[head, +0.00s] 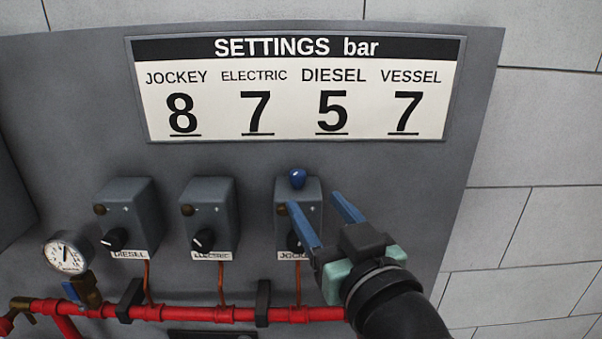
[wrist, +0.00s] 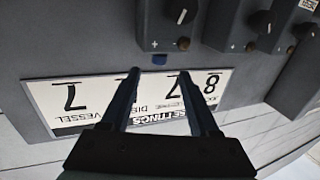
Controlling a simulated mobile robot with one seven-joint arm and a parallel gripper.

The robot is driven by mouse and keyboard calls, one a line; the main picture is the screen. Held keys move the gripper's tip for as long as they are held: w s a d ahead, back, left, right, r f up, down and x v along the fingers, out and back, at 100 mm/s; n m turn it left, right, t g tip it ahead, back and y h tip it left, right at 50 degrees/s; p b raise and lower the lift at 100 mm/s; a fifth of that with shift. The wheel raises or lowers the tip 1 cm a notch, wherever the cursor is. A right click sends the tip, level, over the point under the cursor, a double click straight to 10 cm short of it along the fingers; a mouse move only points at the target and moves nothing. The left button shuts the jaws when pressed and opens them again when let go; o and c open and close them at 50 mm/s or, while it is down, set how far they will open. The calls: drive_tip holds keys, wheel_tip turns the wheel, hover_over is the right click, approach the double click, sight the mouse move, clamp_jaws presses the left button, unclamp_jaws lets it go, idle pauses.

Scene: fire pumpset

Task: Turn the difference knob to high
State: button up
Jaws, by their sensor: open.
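Three grey switch boxes labelled DIESEL, ELECTRIC and JOCKEY are on the panel, each with a black knob. None is visibly marked "difference". The JOCKEY black knob also shows there (wrist: 181,15).
The DIESEL box (head: 130,205) and ELECTRIC box (head: 211,207) stand to the left. A settings sign (head: 297,62) is above. A pressure gauge (head: 66,254) and a red pipe (head: 190,313) are below. The panel between sign and boxes is bare.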

sight(300, 182)
drive_tip(key=p+x, duration=0.2)
drive_tip(key=x, duration=0.5)
drive_tip(key=shift+w+f, duration=0.1)
drive_tip(key=shift+w, duration=0.25)
drive_tip(key=shift+c, duration=0.2)
clamp_jaws()
